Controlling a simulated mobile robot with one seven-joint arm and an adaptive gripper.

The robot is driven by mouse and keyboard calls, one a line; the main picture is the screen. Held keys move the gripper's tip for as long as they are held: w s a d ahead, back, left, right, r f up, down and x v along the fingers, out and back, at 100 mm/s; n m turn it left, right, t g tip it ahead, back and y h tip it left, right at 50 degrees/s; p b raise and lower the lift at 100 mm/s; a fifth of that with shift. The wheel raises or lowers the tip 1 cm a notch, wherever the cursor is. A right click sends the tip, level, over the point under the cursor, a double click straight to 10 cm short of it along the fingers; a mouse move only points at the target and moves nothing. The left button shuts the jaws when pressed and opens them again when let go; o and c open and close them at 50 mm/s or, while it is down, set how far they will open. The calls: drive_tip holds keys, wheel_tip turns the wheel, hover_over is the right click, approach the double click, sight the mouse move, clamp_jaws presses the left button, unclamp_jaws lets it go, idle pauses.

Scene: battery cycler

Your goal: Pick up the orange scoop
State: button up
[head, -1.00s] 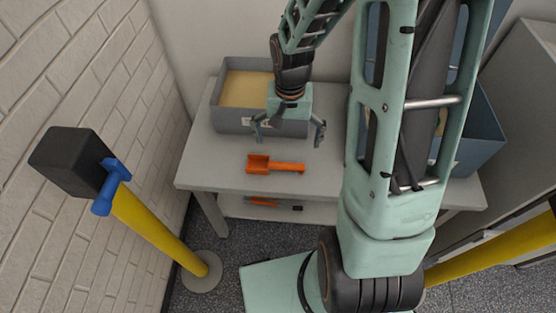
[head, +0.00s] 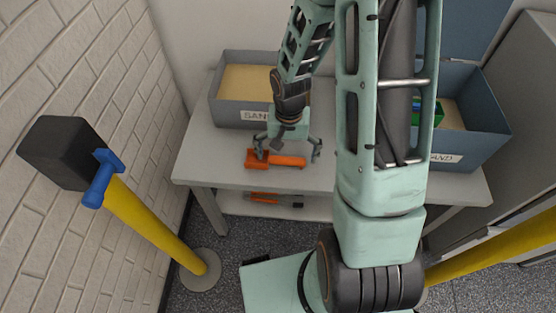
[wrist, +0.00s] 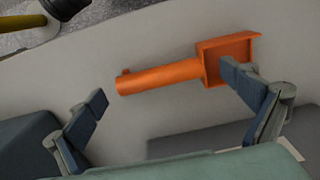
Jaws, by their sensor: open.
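The orange scoop (head: 287,161) lies on the grey table near its front edge, its square pan at the left and its handle pointing right in the head view. My gripper (head: 288,154) is open above it, with one finger over the pan side and the other past the handle's end. In the wrist view the scoop (wrist: 165,75) lies between and beyond the fingertips of my gripper (wrist: 165,88). One fingertip overlaps the pan in the picture; whether it touches cannot be told. The other is apart from the handle's end.
A grey sand box (head: 241,116) stands on the table (head: 205,166) behind the scoop. Another grey bin (head: 480,145) with a green item (head: 432,115) is at the right. A lower shelf (head: 235,207) holds orange and dark tools. A yellow post (head: 150,233) stands at the left.

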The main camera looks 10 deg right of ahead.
sight(287, 158)
drive_tip(key=c, duration=1.3)
drive_tip(key=shift+r, duration=0.15)
drive_tip(key=shift+r+p, duration=0.55)
wheel_tip(287, 158, up, 2)
drive_tip(key=shift+r+p, duration=0.1)
drive_tip(key=shift+p, duration=0.75)
drive_tip(key=s+d+r+p, duration=0.1)
drive_tip(key=s+r+p, duration=0.1)
drive_tip(key=s+p, duration=0.1)
drive_tip(key=s+d+r+p, duration=0.1)
drive_tip(key=s+r+p, duration=0.2)
drive_tip(key=s+d+r+p, duration=0.1)
drive_tip(key=s+r+p, duration=0.2)
drive_tip(key=shift+r, duration=0.1)
drive_tip(key=shift+p, duration=0.65)
